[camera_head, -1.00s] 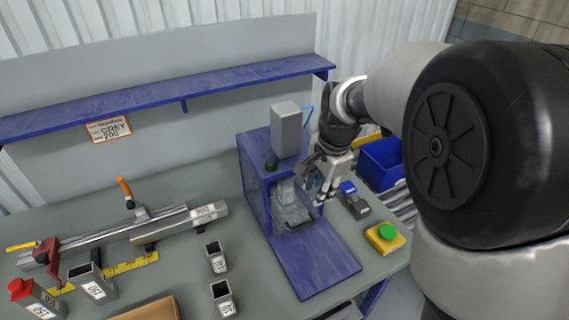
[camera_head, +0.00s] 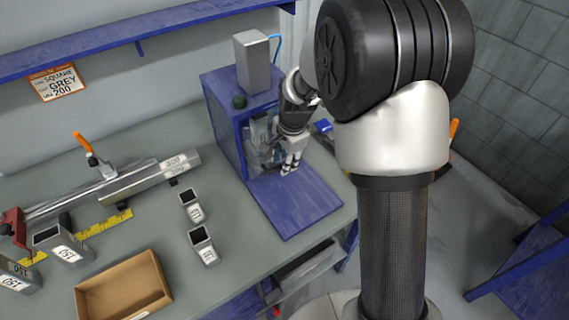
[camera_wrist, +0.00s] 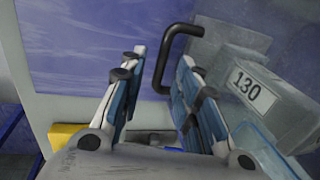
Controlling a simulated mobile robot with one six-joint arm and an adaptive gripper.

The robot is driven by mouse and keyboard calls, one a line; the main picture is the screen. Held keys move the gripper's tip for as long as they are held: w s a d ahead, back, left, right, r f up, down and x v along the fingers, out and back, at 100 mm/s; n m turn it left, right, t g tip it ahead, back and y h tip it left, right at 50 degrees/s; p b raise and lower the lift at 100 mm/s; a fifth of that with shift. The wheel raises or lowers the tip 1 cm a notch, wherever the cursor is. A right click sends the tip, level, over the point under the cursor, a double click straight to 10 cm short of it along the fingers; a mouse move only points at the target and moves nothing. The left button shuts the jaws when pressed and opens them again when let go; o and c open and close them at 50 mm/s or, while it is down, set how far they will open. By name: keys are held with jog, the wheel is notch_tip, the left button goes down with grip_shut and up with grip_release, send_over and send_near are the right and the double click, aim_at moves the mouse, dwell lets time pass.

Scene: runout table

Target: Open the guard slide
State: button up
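The guard slide is a clear panel (camera_wrist: 258,150) at the right of the wrist view, with a black bar handle (camera_wrist: 163,62). It belongs to the blue press housing (camera_head: 226,130) in the head view, where my arm partly hides its front. My gripper (camera_head: 289,166) hangs at the housing's open front, just above the blue base plate (camera_head: 300,205). In the wrist view my gripper (camera_wrist: 163,62) is open, its two fingers pointing at the handle. The handle bar shows between the fingertips. I cannot tell whether either finger touches it.
On the bench are two short square tubes (camera_head: 192,205), a cardboard box (camera_head: 125,290) and a clamp rail with a long tube (camera_head: 150,180). A blue shelf (camera_head: 130,40) runs above.

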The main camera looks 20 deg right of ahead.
jog(key=shift+w+f, duration=0.1)
jog(key=shift+f, duration=0.3)
jog(key=shift+c, duration=0.2)
grip_shut()
dwell(0.4)
